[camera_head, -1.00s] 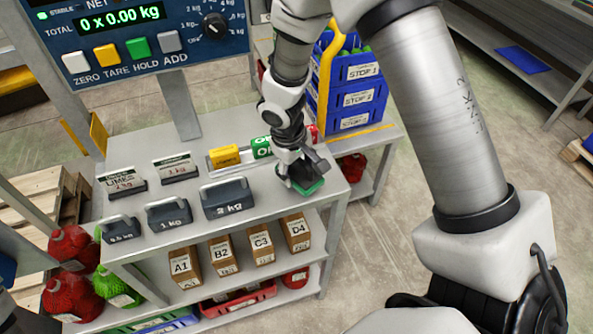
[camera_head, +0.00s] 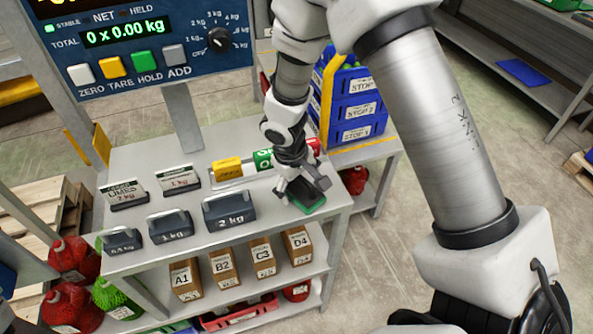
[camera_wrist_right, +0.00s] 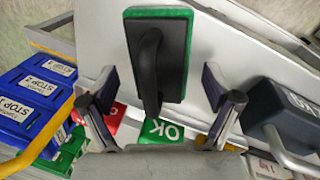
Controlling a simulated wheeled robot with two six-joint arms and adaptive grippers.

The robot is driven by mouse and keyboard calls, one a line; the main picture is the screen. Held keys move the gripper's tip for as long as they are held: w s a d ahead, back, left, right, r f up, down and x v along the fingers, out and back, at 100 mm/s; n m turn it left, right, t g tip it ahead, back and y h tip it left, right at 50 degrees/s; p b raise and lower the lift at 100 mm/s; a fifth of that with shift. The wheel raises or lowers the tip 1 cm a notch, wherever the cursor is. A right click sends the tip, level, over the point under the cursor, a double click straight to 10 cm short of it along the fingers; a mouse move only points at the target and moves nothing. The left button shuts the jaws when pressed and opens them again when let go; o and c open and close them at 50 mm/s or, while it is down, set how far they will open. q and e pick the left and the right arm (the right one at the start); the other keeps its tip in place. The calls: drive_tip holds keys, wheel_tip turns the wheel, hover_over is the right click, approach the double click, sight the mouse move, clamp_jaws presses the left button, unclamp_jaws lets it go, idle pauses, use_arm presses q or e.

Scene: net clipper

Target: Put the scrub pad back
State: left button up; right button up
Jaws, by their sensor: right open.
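The scrub pad (camera_wrist_right: 172,58) is a green pad with a black back and a black arched handle. In the head view the pad (camera_head: 309,202) lies on the grey bench top (camera_head: 262,232) near its right front corner. My right gripper (camera_head: 305,188) is right over it and partly hides it. In the right wrist view my right gripper (camera_wrist_right: 160,88) is open, with one finger on each side of the handle's near end and visible gaps between. Whether the fingertips are down at handle height is hard to tell. My left gripper is not in view.
Green OK (camera_head: 263,158), yellow (camera_head: 228,169) and red blocks stand in a row behind the pad. A 2 kg weight (camera_head: 229,209) and smaller weights sit left. Blue STOP bins (camera_head: 357,108) stand behind right. A scale display (camera_head: 130,40) stands at the back.

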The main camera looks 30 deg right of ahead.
sight(292, 193)
wheel_tip(292, 193, up, 11)
drive_tip(key=a+p, duration=0.1)
drive_tip(key=a, duration=0.1)
drive_tip(key=shift+s+r, duration=0.15)
idle(2.1)
